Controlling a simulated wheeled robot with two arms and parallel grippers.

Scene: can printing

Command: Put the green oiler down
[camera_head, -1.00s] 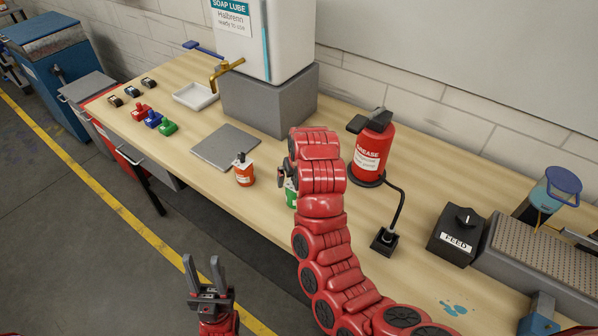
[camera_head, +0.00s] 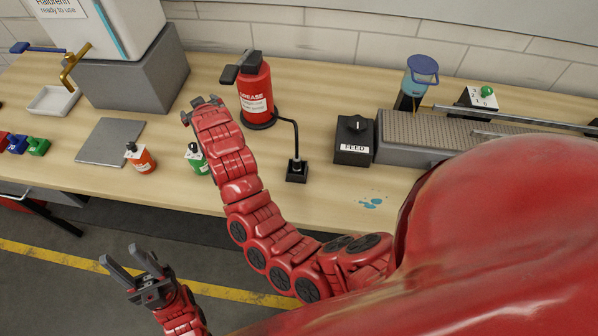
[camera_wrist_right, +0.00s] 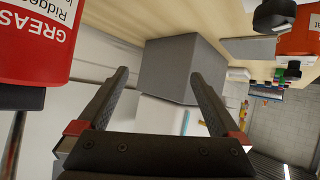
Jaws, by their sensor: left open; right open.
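The green oiler (camera_head: 200,167), a small bottle with a white label and dark cap, stands upright on the workbench in the head view. My right arm partly hides its right side. My right gripper (camera_head: 187,116) is beyond the oiler, toward the wall, and apart from it. In the right wrist view its two fingers (camera_wrist_right: 160,80) are spread with nothing between them. My left gripper (camera_head: 130,262) is open and empty, in front of the bench's front edge.
An orange oiler (camera_head: 140,159) stands left of the green one, by a grey plate (camera_head: 110,141). The red grease can (camera_head: 256,95) is close right of my right gripper. A FEED box (camera_head: 354,141) and conveyor (camera_head: 420,130) stand farther right.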

